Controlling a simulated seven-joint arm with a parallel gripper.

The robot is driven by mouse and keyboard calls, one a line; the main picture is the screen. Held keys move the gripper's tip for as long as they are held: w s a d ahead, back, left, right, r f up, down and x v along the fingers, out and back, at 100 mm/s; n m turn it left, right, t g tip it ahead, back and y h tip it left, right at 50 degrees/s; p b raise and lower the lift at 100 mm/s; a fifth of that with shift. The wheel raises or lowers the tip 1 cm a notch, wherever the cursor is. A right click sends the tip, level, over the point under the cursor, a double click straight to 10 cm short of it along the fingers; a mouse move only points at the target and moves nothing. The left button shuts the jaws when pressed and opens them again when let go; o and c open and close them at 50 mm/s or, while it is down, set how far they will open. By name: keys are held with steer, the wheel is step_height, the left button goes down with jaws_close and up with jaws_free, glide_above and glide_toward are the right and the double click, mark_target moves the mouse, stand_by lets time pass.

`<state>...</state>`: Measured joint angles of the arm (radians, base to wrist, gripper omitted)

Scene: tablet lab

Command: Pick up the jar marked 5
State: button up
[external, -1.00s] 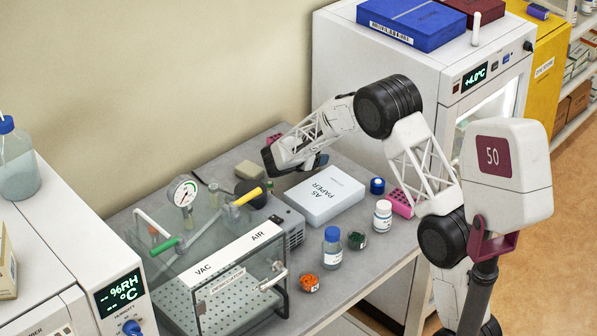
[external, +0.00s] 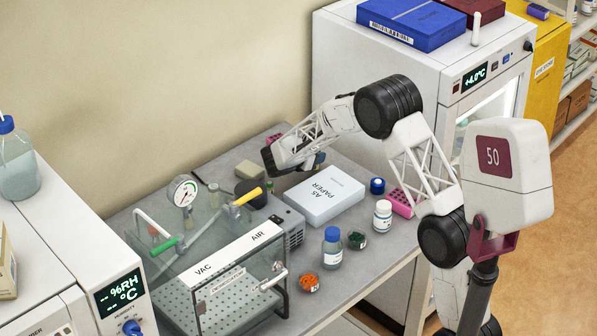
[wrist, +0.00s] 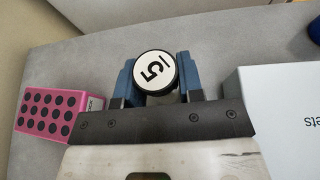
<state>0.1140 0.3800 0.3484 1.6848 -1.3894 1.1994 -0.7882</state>
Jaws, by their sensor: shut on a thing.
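The jar marked 5 (wrist: 154,71) shows in the wrist view with a round white lid label and a dark rim. It is between the two blue fingers of my gripper (wrist: 158,82), which is shut on it. The jar's body is mostly hidden below its lid. The jar cannot be made out there behind the arm.
The white A5 paper box (external: 324,196) lies close to the gripper; its edge (wrist: 275,110) shows right in the wrist view. A pink block with dark holes (wrist: 55,113) is at left. A clear chamber (external: 226,262) stands front left. Several bottles, including a blue-capped one (external: 332,250), stand in front.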

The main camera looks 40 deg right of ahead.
steer(key=shift+r, duration=5)
